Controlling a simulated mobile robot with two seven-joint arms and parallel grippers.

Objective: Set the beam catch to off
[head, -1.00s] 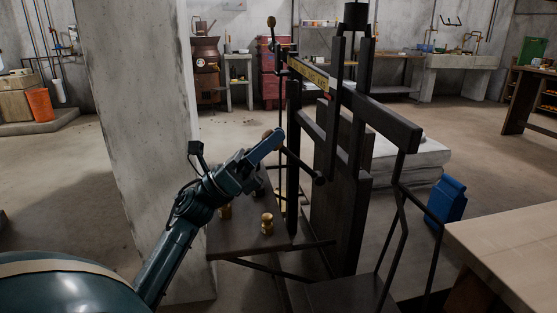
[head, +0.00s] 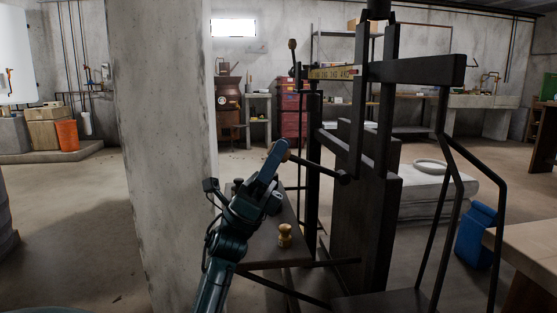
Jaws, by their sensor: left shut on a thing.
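The beam scale (head: 374,210) is a tall dark frame in the middle of the head view. A yellow graduated strip (head: 332,72) marks its beam. The catch looks like a dark lever rod (head: 318,166) that slopes down to the right to a round black knob (head: 343,177). My left gripper (head: 278,152) is shut on the brown handle at the rod's left end. The fingers hide most of this handle. No catch marking is readable. My right gripper is not in view.
A concrete pillar (head: 163,150) stands close to the left of my left arm. Brass weights, one of them (head: 285,236) clear in view, stand on the scale's low shelf. A blue canister (head: 477,236) and a wooden table (head: 530,230) are at the right. Open floor lies left of the pillar.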

